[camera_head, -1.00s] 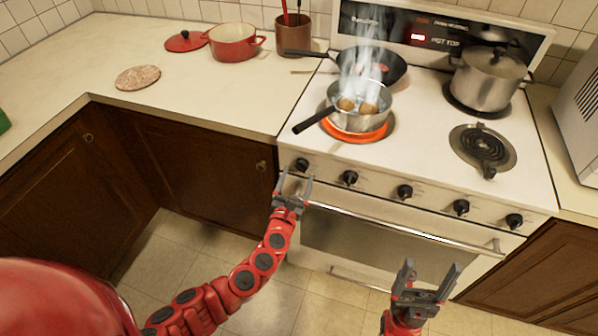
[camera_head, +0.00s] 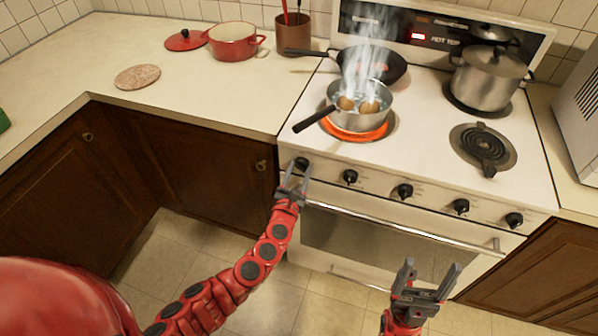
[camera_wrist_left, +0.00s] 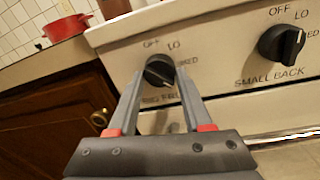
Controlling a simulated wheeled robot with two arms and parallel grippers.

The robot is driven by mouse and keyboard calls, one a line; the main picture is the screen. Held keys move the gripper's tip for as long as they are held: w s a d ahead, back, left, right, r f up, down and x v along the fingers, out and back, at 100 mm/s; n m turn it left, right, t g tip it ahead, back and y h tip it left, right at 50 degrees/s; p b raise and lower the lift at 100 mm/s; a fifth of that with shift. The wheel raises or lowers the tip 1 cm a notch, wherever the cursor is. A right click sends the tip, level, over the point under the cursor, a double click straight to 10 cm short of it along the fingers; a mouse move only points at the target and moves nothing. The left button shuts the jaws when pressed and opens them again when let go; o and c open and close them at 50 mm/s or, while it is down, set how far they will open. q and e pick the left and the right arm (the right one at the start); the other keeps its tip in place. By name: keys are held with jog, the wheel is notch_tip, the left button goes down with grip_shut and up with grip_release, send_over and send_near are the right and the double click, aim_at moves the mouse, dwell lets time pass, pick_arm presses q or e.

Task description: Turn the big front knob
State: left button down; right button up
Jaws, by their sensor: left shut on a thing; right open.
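The big front knob (camera_head: 301,164) is the black knob at the far left of the stove's front panel. In the left wrist view, this knob (camera_wrist_left: 159,71) sits between my fingertips, with OFF and LO printed above it and a partly hidden "BIG FR" label below. My left gripper (camera_head: 295,174) is at the knob, its two fingers on either side and shut on it; the left wrist view shows the gripper (camera_wrist_left: 160,82) too. The knob's exact turn angle is hard to tell. My right gripper (camera_head: 432,272) is open and empty in front of the oven door.
A steaming pot (camera_head: 358,108) sits on the glowing front left burner, its handle pointing left. A black pan (camera_head: 385,66) is behind it, and a lidded pot (camera_head: 487,82) is at back right. The small back knob (camera_wrist_left: 282,43) is right of the gripped one. An oven handle (camera_head: 400,228) runs below.

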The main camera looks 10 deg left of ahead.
pick_arm(q)
jog(key=shift+n, duration=0.4)
jog(key=n+b, duration=0.1)
jog(key=n, duration=0.2)
jog(key=shift+n, duration=0.4)
jog(key=n, duration=0.4)
jog(key=shift+g+b, duration=0.3)
jog(key=shift+b, duration=0.1)
jog(key=n, duration=0.4)
jog(key=shift+r+n+h+b, duration=0.1)
jog(key=shift+n+h+b, duration=0.2)
jog(key=shift+h+b, duration=0.1)
jog(key=shift+r+n+g, duration=0.1)
jog(key=shift+n+g, duration=0.2)
jog(key=shift+n, duration=1.5)
jog(key=shift+c, duration=1.6)
grip_release()
jog(key=shift+h, duration=0.3)
jog(key=shift+d, duration=0.1)
